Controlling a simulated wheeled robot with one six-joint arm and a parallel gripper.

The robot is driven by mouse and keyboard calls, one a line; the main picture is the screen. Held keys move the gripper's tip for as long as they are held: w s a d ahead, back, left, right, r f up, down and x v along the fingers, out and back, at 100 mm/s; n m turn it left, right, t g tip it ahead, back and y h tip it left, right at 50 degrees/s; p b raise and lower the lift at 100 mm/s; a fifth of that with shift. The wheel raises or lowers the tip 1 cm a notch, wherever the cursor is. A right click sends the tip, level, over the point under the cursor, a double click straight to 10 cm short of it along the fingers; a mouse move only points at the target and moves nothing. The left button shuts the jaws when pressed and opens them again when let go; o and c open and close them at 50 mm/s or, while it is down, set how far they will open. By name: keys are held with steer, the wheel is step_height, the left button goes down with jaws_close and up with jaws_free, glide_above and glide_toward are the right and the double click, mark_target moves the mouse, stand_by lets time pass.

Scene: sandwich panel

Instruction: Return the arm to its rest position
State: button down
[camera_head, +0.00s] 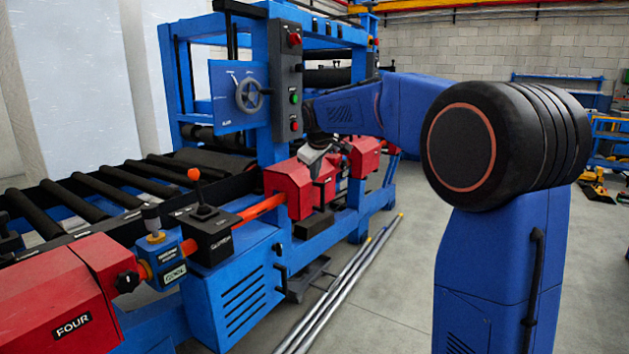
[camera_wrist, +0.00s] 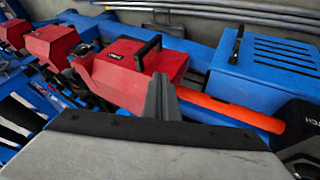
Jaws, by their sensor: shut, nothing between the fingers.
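My arm stretches left from its large black joint in the head view toward the blue machine (camera_head: 245,270). My gripper (camera_head: 318,158) is at the far end of the arm, small and partly hard to make out, in front of the red housings (camera_head: 290,190). In the wrist view the grey fingers of my gripper (camera_wrist: 161,88) are together, with nothing between them. They point toward a red housing with a black handle (camera_wrist: 125,70), and I cannot tell how wide the gap to it is.
A control post (camera_head: 287,80) with buttons and a handwheel (camera_head: 250,95) stand close to my forearm. A joystick box (camera_head: 208,235), an orange pipe (camera_head: 258,207) and black rollers (camera_head: 105,188) lie left. Long metal rods (camera_head: 340,290) lie on the floor.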

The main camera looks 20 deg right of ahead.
steer(key=s+f+m+g, duration=0.1)
steer(key=s+f+m, duration=0.1)
steer(key=s, duration=1.2)
steer(key=s+f+m, duration=0.1)
steer(key=s+f, duration=0.1)
steer(key=s, duration=1.2)
steer(key=s+f+m, duration=0.1)
steer(key=s+f, duration=0.3)
steer(key=s, duration=0.3)
steer(key=s+a+f+m+g+y, duration=0.1)
steer(key=s+f, duration=0.4)
steer(key=s, duration=0.3)
steer(key=s+a+f+m, duration=0.1)
steer(key=s+f, duration=0.4)
steer(key=s, duration=0.3)
steer(key=shift+m+y, duration=0.3)
steer(key=c, duration=2.5)
jaws_free()
steer(key=shift+r, duration=0.1)
